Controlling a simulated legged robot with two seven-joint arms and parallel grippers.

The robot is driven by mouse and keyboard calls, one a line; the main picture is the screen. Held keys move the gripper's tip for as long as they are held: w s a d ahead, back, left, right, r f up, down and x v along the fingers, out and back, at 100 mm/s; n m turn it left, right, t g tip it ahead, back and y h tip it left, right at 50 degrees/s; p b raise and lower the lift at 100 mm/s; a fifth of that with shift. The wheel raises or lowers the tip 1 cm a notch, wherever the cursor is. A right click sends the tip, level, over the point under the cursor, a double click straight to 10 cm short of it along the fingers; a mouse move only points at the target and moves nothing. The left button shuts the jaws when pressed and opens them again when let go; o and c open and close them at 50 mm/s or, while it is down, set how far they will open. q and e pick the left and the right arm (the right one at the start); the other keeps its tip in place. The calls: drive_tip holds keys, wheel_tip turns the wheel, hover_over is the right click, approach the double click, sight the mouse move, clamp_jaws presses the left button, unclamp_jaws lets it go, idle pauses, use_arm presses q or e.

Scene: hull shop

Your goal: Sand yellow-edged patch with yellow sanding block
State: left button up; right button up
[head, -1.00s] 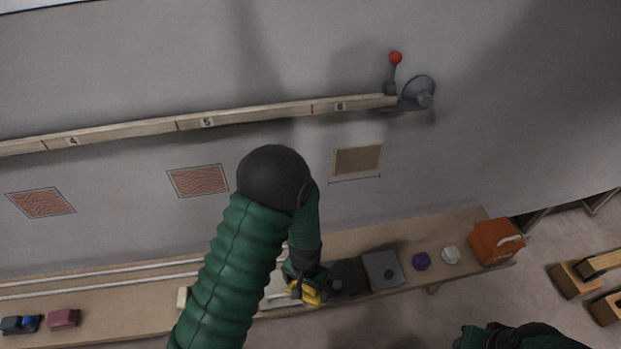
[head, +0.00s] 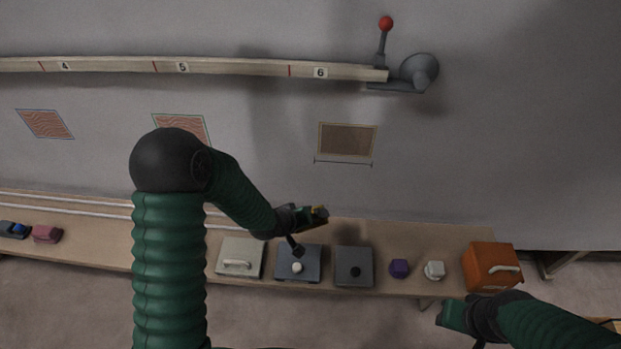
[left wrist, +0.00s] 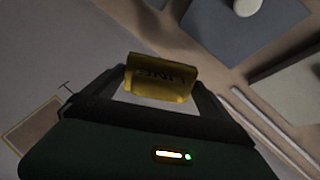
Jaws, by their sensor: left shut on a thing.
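The yellow-edged patch (head: 346,141) is a brown rectangle with a thin yellowish border on the grey wall, below the rail's 6 mark. A corner of it also shows in the left wrist view (left wrist: 34,127). My left gripper (head: 316,214) is shut on the yellow sanding block (left wrist: 160,78), which has dark lettering. The block is held above the bench, below and slightly left of the patch, apart from the wall as far as I can tell. My right gripper (head: 452,316) is at the lower right; its fingers are not clear.
A wooden rail (head: 235,68) with a red-knobbed lever (head: 386,24) runs above. Two red-brown patches are on the wall to the left.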

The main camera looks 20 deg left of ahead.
sight(320, 207)
use_arm(q)
drive_tip(key=w+d+r+n+t+b, duration=0.1)
drive_tip(key=w+d+r+n+t+y+b, duration=0.1)
drive_tip(key=w+t, duration=0.1)
drive_tip(key=shift+w+d+r, duration=0.2)
drive_tip(key=shift+d+r, duration=0.1)
drive_tip(key=shift+d, duration=0.05)
drive_tip(key=r+t+b, duration=0.1)
drive_tip(key=w+r+n+t+y+b, duration=0.1)
drive_tip(key=w+r+t+y+b, duration=0.1)
drive_tip(key=shift+d+n, duration=0.3)
drive_tip(key=w+a+r+n+t+y+b, duration=0.2)
drive_tip(key=a+r+t+y+b, duration=0.15)
drive_tip(key=r, duration=0.45)
drive_tip(key=x, duration=0.5)
drive_tip(key=shift+d+f+p, duration=0.15)
drive_tip(key=shift+d+p, duration=0.05)
drive_tip(key=shift+p, duration=0.2)
use_arm(e)
wheel_tip(320, 207, down, 9)
drive_tip(key=d, duration=0.1)
drive_tip(key=shift+d+r, duration=0.2)
drive_tip(key=shift+d, duration=0.15)
use_arm(q)
drive_tip(key=o, duration=0.6)
drive_tip(key=shift+d, duration=0.3)
drive_tip(key=c, duration=0.7)
drive_tip(key=shift+a, duration=0.1)
use_arm(e)
drive_tip(key=shift+d, duration=0.2)
